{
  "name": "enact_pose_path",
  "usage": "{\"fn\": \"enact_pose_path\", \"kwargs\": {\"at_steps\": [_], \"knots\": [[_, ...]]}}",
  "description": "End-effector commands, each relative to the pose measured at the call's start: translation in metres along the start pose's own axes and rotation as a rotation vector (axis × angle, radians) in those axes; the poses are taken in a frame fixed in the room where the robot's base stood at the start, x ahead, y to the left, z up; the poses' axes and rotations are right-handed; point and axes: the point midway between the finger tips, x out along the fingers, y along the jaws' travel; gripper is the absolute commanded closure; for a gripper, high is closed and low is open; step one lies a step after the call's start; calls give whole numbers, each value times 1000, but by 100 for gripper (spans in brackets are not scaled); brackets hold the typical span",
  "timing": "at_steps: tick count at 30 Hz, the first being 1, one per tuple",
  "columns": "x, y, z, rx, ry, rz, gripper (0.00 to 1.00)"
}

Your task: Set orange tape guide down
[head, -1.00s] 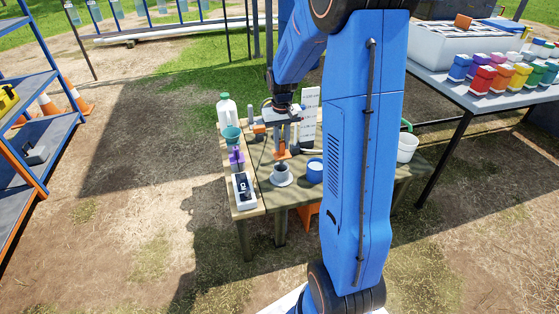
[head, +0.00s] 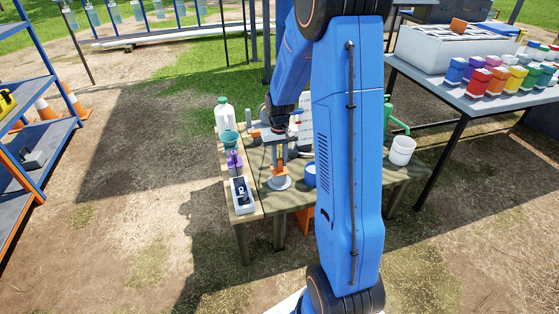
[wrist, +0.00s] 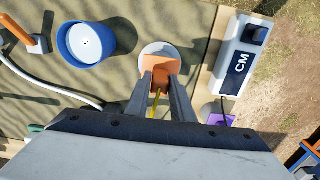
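The orange tape guide (head: 279,172) is between the fingers of my gripper (head: 278,160), and it also shows in the wrist view (wrist: 160,65). The fingers (wrist: 160,84) press on its two sides. The guide is right over the short pale pipe (head: 281,184) on the wooden table. In the wrist view the pale round rim of the pipe (wrist: 158,47) shows around and behind the guide. I cannot tell whether the guide touches the pipe. A thin yellow strip (wrist: 155,102) shows between the fingers.
A blue cup (wrist: 85,42) stands to the left. A purple item (head: 234,160), a white jug (head: 225,114) and a white bucket (head: 402,150) are around the table.

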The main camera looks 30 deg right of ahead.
Motion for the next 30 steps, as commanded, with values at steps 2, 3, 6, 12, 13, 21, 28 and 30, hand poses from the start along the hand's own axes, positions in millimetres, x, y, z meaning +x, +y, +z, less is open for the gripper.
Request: {"fn": "enact_pose_path", "kwargs": {"at_steps": [2, 3, 6, 12, 13, 21, 28, 30], "knots": [[0, 0, 0, 0, 0, 0, 62], [0, 0, 0, 0, 0, 0, 62], [0, 0, 0, 0, 0, 0, 62], [-2, 0, 0, 0, 0, 0, 62], [-4, 0, 0, 0, 1, 0, 62], [-44, 0, -1, 0, 5, 0, 62], [-88, 0, -1, 0, 4, 0, 62], [-98, 0, 0, 0, 3, 0, 62]]}}
